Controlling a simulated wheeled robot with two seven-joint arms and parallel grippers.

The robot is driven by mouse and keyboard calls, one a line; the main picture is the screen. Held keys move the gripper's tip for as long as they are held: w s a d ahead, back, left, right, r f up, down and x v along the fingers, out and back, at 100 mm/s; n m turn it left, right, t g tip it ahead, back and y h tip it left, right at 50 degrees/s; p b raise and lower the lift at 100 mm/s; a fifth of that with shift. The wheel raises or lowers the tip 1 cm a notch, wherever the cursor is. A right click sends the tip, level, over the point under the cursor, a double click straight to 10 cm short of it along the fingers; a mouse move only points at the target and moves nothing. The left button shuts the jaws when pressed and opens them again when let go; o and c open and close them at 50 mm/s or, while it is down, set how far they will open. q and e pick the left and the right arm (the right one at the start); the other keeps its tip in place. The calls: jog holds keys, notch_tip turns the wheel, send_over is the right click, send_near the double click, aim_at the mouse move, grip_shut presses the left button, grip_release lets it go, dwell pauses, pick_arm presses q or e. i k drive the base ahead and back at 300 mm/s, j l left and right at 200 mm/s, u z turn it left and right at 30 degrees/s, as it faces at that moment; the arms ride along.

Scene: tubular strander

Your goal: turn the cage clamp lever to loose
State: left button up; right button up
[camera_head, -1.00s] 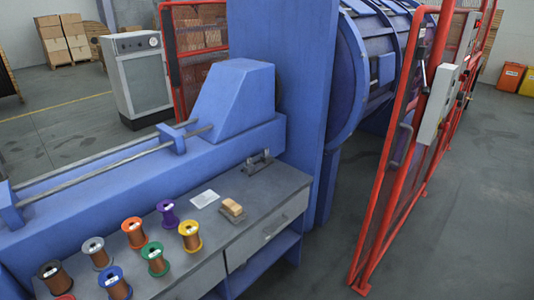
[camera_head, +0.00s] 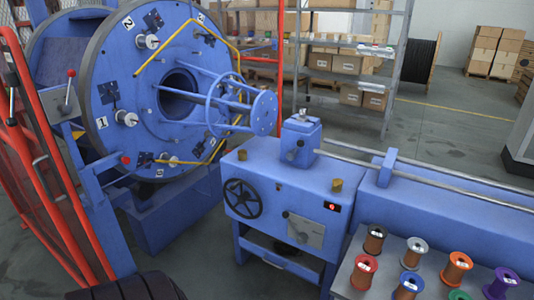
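A lever with a red ball knob (camera_head: 70,74) stands nearly upright on a grey plate on a blue post at the left. A second red knob (camera_head: 126,159) sits lower, by the bottom of the cage disc. I cannot tell from any label which is the cage clamp lever. The big blue cage disc (camera_head: 135,92) has numbered bobbin positions and a yellow bent tube across its front. Neither gripper is in view. A dark ribbed part at the bottom left cuts into the picture, with no fingers showing.
A red mesh guard (camera_head: 40,150) stands at the far left, close to the lever post. A blue machine box (camera_head: 280,190) with a black handwheel (camera_head: 242,198) stands at the centre. Grey shelving (camera_head: 400,75) stands behind.

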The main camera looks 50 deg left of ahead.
aim_at(292, 155)
jog(key=u, duration=1.5)
